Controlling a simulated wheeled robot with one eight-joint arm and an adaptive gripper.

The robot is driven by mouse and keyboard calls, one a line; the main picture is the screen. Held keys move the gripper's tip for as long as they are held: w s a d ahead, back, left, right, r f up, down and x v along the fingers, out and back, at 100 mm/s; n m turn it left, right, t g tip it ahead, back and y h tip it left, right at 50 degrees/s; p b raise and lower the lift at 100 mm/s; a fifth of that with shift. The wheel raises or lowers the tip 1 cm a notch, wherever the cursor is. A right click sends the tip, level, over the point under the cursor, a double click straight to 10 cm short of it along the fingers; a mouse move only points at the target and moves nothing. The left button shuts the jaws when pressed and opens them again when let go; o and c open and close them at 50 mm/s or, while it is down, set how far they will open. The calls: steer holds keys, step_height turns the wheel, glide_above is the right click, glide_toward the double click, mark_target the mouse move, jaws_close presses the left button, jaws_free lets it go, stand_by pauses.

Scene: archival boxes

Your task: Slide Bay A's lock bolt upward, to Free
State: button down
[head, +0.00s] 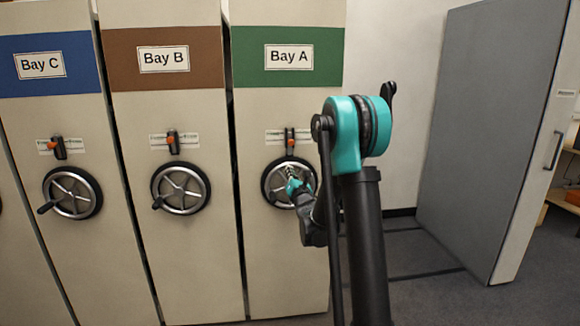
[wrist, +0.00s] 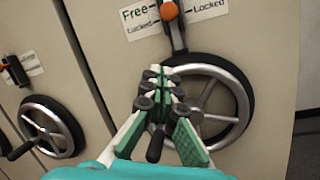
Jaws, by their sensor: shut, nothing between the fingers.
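Bay A's lock bolt has an orange knob (head: 291,142) on a dark upright slide above the bay's handwheel (head: 268,187). In the wrist view the orange knob (wrist: 168,11) is at the top, beside a white plate (wrist: 205,9) reading Free above Locked. I cannot tell for sure which mark the bolt sits at. My gripper (head: 291,172) is in front of the handwheel, below the knob and apart from it. In the wrist view its green-padded fingers (wrist: 162,72) are shut and empty, and they hide part of the wheel.
Bay B's handwheel (head: 181,188) and Bay C's handwheel (head: 72,193) are to the left, each with its own lock above. Bay A's wheel rim and a black crank knob (wrist: 155,146) lie close around my fingers. A grey cabinet (head: 490,140) stands right, with open floor before it.

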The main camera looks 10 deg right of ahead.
mark_target(290, 143)
steer(key=shift+w+d+r, duration=0.15)
steer(key=shift+w+r, duration=0.75)
steer(key=shift+w, duration=0.5)
steer(key=shift+w+d+r, duration=0.1)
steer(key=shift+w+r, duration=0.8)
steer(key=shift+w, duration=0.55)
steer(key=shift+w+d+r, duration=0.15)
steer(key=shift+w+r, duration=0.75)
steer(key=shift+w, duration=0.5)
steer(key=shift+r, duration=1.9)
